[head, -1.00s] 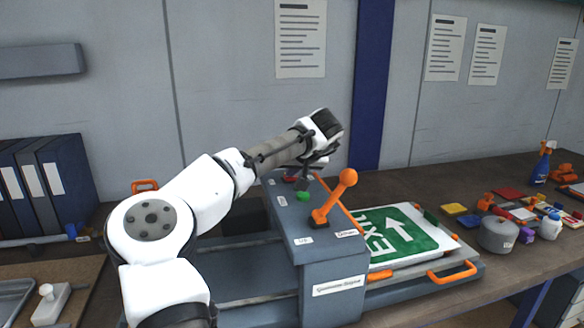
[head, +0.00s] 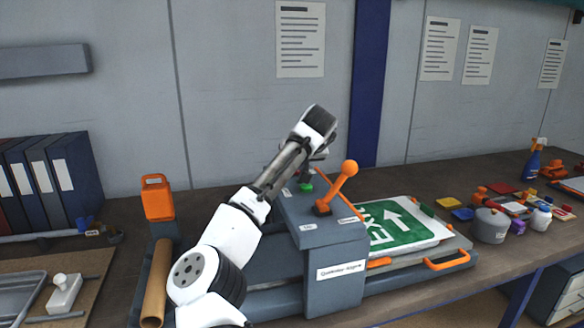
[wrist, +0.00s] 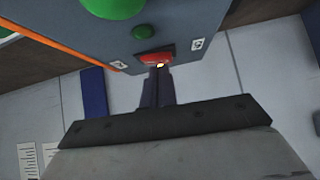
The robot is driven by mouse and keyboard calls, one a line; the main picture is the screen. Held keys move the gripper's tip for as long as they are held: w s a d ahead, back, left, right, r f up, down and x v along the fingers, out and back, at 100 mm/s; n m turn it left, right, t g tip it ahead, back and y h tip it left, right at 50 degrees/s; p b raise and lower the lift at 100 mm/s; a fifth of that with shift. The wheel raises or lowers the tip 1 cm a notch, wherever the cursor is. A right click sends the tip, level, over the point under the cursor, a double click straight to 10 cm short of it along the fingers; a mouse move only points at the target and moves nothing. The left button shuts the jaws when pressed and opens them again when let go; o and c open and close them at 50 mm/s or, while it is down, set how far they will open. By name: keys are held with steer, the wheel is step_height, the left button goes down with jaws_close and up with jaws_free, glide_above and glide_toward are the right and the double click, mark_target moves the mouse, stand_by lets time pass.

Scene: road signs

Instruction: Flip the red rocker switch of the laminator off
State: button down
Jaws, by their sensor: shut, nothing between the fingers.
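The laminator (head: 333,250) is a blue-grey machine on the bench, with an orange lever (head: 348,169) and a green button (head: 306,187) on top. In the wrist view its red rocker switch (wrist: 155,57) sits on the panel between two small white labels, beside a small green button (wrist: 145,32). My gripper (wrist: 159,68) is shut and empty, its tips at the near edge of the red switch, touching or almost touching it. Which way the rocker is tipped I cannot tell. In the head view my wrist hides the switch.
A green exit sign (head: 398,224) lies on the laminator's bed at right. Binders (head: 50,180) are at far left. A grey pot (head: 490,226) is at right. The wall is behind.

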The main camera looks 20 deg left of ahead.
steer(key=shift+s+a+f, duration=0.15)
steer(key=shift+f, duration=0.3)
steer(key=shift+r, duration=0.1)
steer(key=shift+w+d+p, duration=0.4)
steer(key=shift+w+d, duration=0.15)
steer(key=shift+d, duration=0.1)
steer(key=shift+r, duration=0.1)
